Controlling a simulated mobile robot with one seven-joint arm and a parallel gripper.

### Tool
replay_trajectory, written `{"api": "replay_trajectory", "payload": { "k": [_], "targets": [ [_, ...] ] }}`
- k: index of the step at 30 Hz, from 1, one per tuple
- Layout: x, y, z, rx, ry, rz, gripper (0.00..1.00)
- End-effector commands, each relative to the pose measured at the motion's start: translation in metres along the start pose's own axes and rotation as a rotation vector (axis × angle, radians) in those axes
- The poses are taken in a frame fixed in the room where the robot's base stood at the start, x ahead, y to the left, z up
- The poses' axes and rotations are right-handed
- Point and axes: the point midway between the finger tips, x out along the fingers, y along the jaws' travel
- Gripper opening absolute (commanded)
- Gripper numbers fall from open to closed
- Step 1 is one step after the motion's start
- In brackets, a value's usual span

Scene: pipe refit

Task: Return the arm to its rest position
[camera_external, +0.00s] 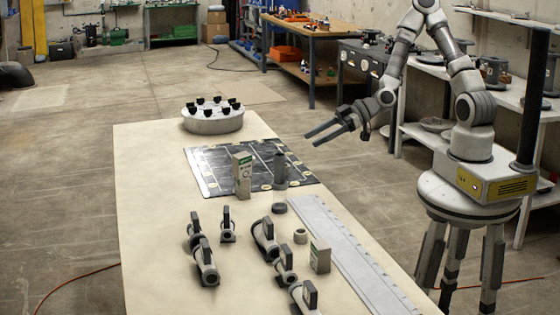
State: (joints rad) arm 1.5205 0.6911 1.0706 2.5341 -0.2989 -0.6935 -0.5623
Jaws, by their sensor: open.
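The fingers look clear of the things on the table, though the exact height cannot be told.
A round white holder with black pegs (212,122) stands at the table's far end. A box (242,178) and a grey cylinder (280,169) stand on the mat. Several pipe fittings (205,263), a smaller box (320,256) and a long pale strip (345,250) occupy the near part.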

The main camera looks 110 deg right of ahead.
Motion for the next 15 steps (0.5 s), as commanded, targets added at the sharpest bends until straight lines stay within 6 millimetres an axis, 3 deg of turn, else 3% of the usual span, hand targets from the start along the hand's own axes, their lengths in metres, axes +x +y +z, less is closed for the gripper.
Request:
{"api": "replay_trajectory", "payload": {
  "k": [9,15],
  "targets": [
    [0.006,-0.052,0.036,-0.208,-0.273,-0.107,0.68],
    [-0.005,-0.075,0.043,-0.349,-0.433,-0.133,0.68]
  ]
}}
